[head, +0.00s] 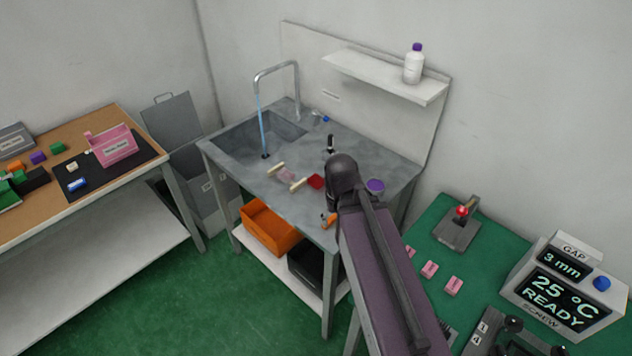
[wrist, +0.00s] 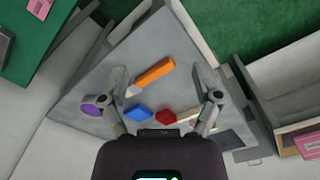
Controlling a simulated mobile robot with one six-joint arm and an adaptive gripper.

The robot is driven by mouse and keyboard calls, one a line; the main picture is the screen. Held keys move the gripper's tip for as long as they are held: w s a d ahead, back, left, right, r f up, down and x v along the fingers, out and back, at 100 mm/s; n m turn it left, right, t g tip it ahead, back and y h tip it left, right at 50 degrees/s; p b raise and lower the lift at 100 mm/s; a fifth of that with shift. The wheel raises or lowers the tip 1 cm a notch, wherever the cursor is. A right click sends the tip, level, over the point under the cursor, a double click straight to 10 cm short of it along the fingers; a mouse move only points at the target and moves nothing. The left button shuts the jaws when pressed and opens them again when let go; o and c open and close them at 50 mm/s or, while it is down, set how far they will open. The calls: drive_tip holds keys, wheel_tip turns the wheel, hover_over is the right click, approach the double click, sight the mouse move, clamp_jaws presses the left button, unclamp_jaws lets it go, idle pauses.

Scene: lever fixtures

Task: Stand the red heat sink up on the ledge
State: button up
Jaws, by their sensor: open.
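A small red block (head: 315,181), the only red piece on the sink counter, appears to be the heat sink. It lies on the counter right of the basin, and its fins cannot be made out. It also shows in the wrist view (wrist: 165,117), beside a blue piece (wrist: 138,113). My gripper (wrist: 158,80) is open and empty, its fingers spread above the counter. In the head view my arm hides most of it. A pale wall shelf (head: 375,75) above the counter may be the ledge.
An orange-handled scraper (wrist: 155,72) and a purple-topped container (head: 375,187) are on the counter near my arm. A white bottle (head: 413,65) stands on the shelf's right end; its left part is clear. Water runs from the tap (head: 297,90) into the basin.

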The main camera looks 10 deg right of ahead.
drive_tip(key=w+a+f+m+t+h+b, duration=0.1)
drive_tip(key=w+a+m+t+h+b, duration=0.1)
drive_tip(key=w, duration=0.9)
drive_tip(key=w+a+f+m+t+h+b, duration=0.1)
drive_tip(key=w+a+m+t+h+b, duration=0.2)
drive_tip(key=w+a+m+h+b, duration=0.2)
drive_tip(key=w+m, duration=0.3)
drive_tip(key=w, duration=0.4)
drive_tip(key=shift+a+f+m+b, duration=0.2)
drive_tip(key=shift+a+m+b, duration=0.15)
drive_tip(key=shift+m+b, duration=0.05)
drive_tip(key=shift+w, duration=0.15)
drive_tip(key=b, duration=0.5)
approach(317, 178)
drive_tip(key=x, duration=0.3)
drive_tip(key=shift+f, duration=0.3)
drive_tip(key=shift+w+d+f+b, duration=0.25)
drive_tip(key=shift+d+f+b, duration=0.2)
drive_tip(key=shift+d+b, duration=0.1)
drive_tip(key=shift+f, duration=0.1)
